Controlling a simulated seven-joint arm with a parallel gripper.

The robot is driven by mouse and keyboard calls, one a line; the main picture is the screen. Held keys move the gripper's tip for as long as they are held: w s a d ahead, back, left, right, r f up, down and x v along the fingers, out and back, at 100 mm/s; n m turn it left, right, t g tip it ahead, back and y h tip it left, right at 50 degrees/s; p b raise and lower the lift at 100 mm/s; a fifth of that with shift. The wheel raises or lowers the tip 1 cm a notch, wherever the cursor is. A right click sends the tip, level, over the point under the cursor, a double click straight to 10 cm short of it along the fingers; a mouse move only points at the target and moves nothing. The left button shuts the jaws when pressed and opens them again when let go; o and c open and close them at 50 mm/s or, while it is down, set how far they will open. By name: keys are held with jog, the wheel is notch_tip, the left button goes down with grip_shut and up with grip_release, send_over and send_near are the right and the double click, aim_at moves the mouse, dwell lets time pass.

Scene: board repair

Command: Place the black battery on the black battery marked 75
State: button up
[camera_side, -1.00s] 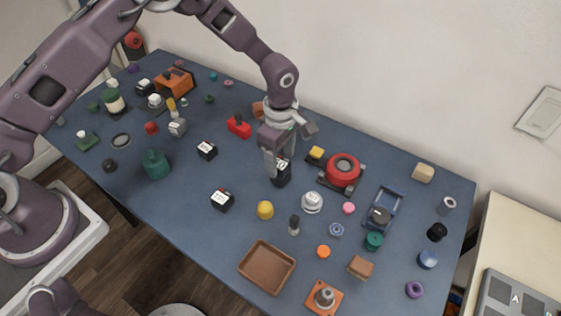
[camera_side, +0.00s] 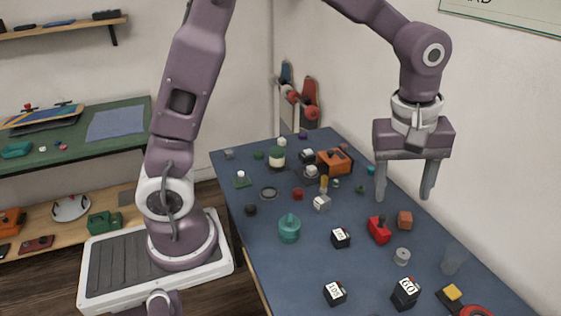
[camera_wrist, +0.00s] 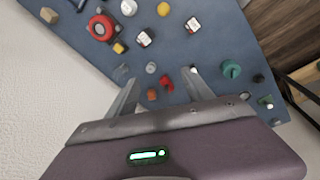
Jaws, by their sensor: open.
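Black batteries with white labels stand on the blue table. One (camera_side: 406,296) stands at the lower right beside a yellow-topped block. It looks taller than the others; I cannot tell if it is one battery or two stacked. It also shows in the wrist view (camera_wrist: 144,40). A second battery (camera_side: 335,295) is to its left and a third (camera_side: 340,240) is farther back. I cannot read any label surely as 75. My gripper (camera_side: 404,199) is open and empty, raised above the table behind the batteries. Its fingers show apart in the wrist view (camera_wrist: 160,80).
A red block (camera_side: 379,230), an orange cube (camera_side: 405,220), a white spool (camera_side: 402,256) and a clear cylinder (camera_side: 453,259) stand under and near my gripper. A teal pot (camera_side: 289,229) is to the left. The wall runs close along the right edge.

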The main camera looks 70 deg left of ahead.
jog(key=s+a+r+m+t, duration=0.2)
jog(key=s+a+r+m, duration=0.35)
jog(key=s+r, duration=0.4)
jog(key=s+a+f+m+t, duration=0.1)
jog(key=s+m, duration=0.5)
jog(key=s, duration=0.7)
jog(key=shift+a+f+t, duration=0.4)
jog(key=shift+f, duration=0.4)
